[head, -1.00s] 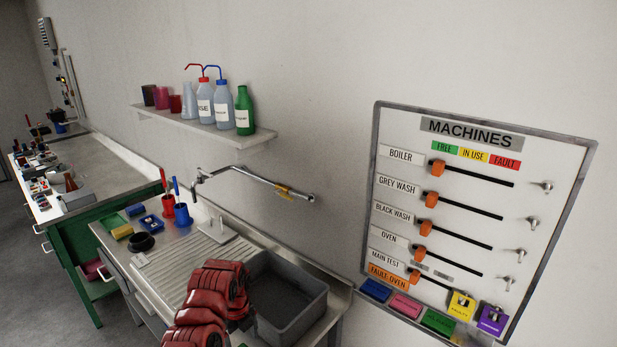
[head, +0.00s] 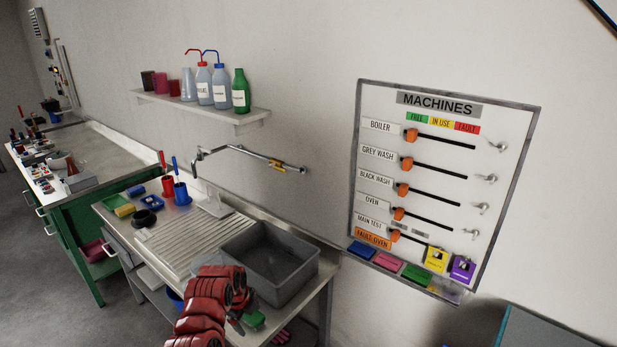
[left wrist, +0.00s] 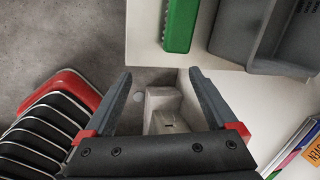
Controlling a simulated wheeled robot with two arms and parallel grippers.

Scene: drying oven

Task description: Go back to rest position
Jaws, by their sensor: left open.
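My left arm is red and comes up from the bottom of the head view. Its gripper (head: 240,318) is small and partly hidden there, in front of the sink unit near the grey basin (head: 230,247). In the left wrist view the gripper (left wrist: 160,85) has its two dark fingers spread wide, with nothing held between them. A pale grey blocky thing shows beyond and between the fingers; I cannot tell what it is. My right gripper is in no view.
The machines board (head: 440,180) with orange sliders hangs on the wall at right. A shelf (head: 205,108) holds bottles. A green block (left wrist: 181,25) shows ahead of the fingers. A teal-edged thing (head: 545,335) stands at lower right. Grey floor (head: 50,290) is open at left.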

